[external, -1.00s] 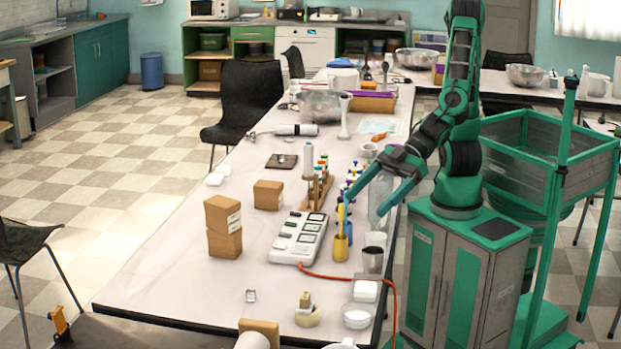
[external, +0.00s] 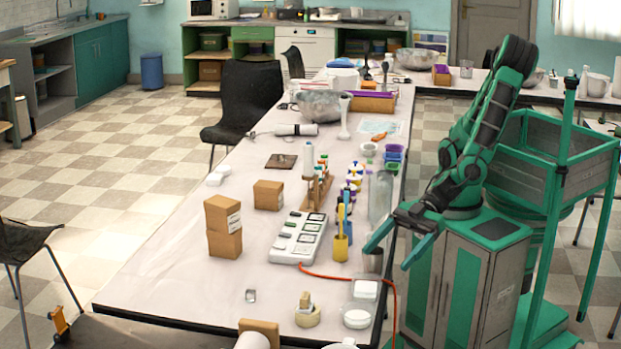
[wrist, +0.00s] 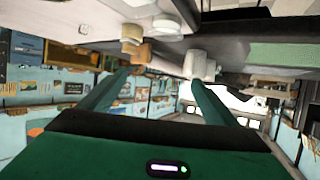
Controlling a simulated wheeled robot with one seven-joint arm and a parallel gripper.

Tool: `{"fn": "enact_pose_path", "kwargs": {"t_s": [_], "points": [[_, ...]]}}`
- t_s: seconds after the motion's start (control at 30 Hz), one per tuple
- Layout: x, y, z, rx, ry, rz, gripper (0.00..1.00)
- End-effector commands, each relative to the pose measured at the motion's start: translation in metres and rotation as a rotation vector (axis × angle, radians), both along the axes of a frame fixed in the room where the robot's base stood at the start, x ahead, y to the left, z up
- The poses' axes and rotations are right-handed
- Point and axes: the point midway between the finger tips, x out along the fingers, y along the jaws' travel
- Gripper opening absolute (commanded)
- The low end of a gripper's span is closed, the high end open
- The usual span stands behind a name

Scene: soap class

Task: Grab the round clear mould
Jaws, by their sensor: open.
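A small round pale dish, which looks like the round clear mould (external: 357,317), sits near the table's right edge at the front end. It holds or shows something white; how clear its wall is, I cannot tell. A pale round thing (wrist: 168,24) at the top of that tilted view may be the same dish.
A square pale mould (external: 365,290) stands just behind the round dish. A tape roll (external: 307,318) with small blocks is to its left. A metal cup (external: 373,261) and a yellow holder (external: 341,248) stand near my fingers. An orange cable (external: 345,277) crosses the table.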

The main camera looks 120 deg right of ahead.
Motion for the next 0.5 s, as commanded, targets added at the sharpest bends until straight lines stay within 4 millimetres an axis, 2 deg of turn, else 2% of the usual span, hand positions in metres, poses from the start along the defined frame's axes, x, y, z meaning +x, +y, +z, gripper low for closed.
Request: {"fn": "enact_pose_path", "kwargs": {"t_s": [0.03, 0.2, 0.33, 0.5], "points": [[-0.001, -0.001, -0.013, -0.012, 0.002, 0.001, 0.83], [0.000, -0.001, -0.044, -0.009, 0.002, 0.000, 0.83], [-0.001, 0.000, -0.061, -0.007, 0.002, 0.000, 0.83], [0.000, 0.000, -0.071, -0.002, 0.002, -0.001, 0.83]]}}
